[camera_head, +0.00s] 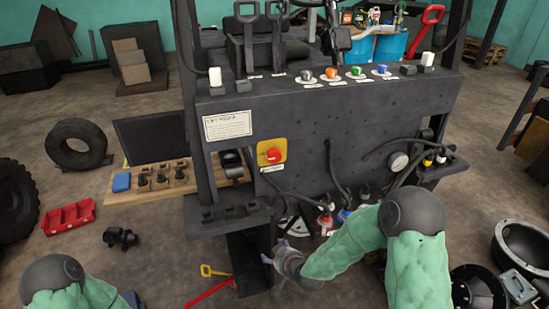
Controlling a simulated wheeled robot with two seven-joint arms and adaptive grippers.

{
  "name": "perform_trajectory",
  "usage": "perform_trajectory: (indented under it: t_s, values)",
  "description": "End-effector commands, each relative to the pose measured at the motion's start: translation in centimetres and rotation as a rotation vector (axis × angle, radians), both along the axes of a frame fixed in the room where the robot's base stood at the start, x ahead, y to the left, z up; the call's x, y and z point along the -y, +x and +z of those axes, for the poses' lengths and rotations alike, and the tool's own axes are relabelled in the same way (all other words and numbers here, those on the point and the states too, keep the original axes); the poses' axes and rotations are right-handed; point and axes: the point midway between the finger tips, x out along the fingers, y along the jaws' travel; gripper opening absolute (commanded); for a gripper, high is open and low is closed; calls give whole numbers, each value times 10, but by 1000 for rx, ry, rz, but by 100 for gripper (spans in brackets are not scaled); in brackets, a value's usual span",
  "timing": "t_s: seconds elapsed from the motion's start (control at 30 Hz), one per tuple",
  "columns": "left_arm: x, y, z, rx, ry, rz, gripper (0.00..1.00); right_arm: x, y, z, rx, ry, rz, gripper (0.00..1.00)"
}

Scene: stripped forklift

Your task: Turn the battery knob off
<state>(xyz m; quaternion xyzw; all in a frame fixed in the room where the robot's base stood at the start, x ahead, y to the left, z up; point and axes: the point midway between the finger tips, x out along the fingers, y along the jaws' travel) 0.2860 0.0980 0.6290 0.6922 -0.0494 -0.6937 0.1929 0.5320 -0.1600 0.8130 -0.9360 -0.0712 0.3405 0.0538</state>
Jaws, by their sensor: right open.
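A red knob (272,155) sits on a yellow plate (264,147) on the dark front panel (335,145) of the forklift. It looks like the battery knob, but the small label below it is too small to read, and its turned position cannot be told. My right gripper (271,268) is open and empty, well below the red knob and apart from it, in front of the forklift's lower body. Only my left arm's green-sleeved part shows at the lower left; its gripper is out of frame.
The panel's top carries several small coloured knobs (356,72) and levers. Black cables (333,170) hang in front of the panel, right of the red knob. A dark ledge (228,218) juts out at lower left. A wooden board with parts (150,192) stands left.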

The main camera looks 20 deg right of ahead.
Motion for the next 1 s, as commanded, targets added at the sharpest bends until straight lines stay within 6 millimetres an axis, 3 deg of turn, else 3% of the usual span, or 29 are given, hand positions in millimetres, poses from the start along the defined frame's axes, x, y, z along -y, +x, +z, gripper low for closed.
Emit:
perform_trajectory:
  t_s: [0.03,0.2,0.3,0.43,0.5,0.63,0.77,1.0]
  values:
    - [0,0,0,0,0,0,40,7,18,31,92,-27,-3,74]
    - [0,0,0,1,0,0,40,25,57,128,365,-120,-14,74]
    - [0,0,0,1,0,0,40,33,68,180,500,-168,-26,74]
    - [0,0,0,1,0,0,40,42,74,230,626,-214,-44,74]
    - [0,0,0,1,0,0,40,44,74,247,669,-231,-51,74]
    - [0,1,-1,1,0,0,40,46,76,262,709,-247,-58,74]
    - [0,1,-3,1,0,0,40,46,85,264,714,-248,-58,74]
    - [0,1,-10,1,0,0,40,45,122,262,714,-248,-58,74]
